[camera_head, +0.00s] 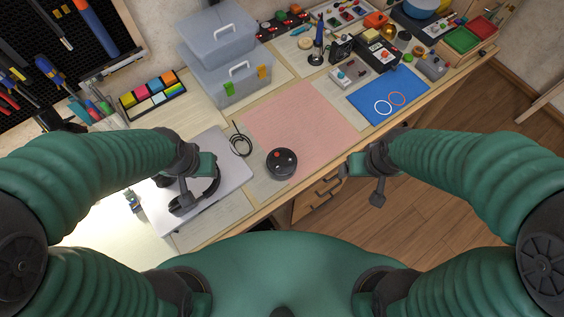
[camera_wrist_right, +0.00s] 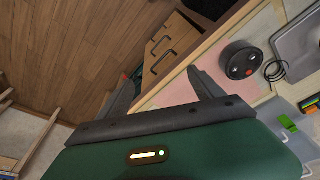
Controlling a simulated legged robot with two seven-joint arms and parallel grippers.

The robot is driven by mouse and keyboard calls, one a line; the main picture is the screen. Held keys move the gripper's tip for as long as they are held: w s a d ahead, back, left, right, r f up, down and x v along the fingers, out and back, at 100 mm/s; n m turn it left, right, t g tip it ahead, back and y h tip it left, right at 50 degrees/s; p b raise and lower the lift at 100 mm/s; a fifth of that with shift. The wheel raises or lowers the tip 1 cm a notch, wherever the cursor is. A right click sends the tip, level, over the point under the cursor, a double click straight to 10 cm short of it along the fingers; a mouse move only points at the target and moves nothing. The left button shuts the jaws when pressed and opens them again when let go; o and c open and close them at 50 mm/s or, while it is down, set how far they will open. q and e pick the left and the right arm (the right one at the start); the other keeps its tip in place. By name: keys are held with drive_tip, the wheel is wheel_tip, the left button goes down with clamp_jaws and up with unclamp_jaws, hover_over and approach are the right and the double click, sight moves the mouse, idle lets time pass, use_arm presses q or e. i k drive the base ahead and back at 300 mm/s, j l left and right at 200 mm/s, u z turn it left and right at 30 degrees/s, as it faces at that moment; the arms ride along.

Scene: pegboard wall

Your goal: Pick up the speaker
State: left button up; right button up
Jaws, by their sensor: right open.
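A round black device with a red button, which looks like the speaker (camera_head: 282,163), sits on the desk at the near edge of a pink mat (camera_head: 300,120). It also shows at the upper right of the right wrist view (camera_wrist_right: 240,62). My right gripper (camera_head: 362,183) is open and empty, to the right of the speaker and past the desk's front edge. Its two spread fingers (camera_wrist_right: 163,88) show in the wrist view. My left gripper (camera_head: 195,192) is over the grey laptop at the left, apart from the speaker; its jaw opening is unclear against dark headphones there.
A coiled black cable (camera_head: 240,140) lies left of the speaker. Clear storage boxes (camera_head: 225,85) stand at the back, and a blue mat (camera_head: 388,98) lies at the right. The pink mat is mostly bare. Drawers (camera_head: 315,197) are below the desk edge.

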sight(288, 170)
drive_tip(key=k+u, duration=0.45)
drive_tip(key=k+j+u, duration=0.15)
drive_tip(key=u, duration=0.25)
drive_tip(key=l+u, duration=1)
drive_tip(key=l, duration=0.15)
drive_tip(key=k+l+u, duration=0.15)
drive_tip(key=l+u, duration=0.3)
drive_tip(key=k+l, duration=0.1)
drive_tip(key=l, duration=0.35)
drive_tip(key=k+l, duration=0.15)
drive_tip(key=l, duration=0.25)
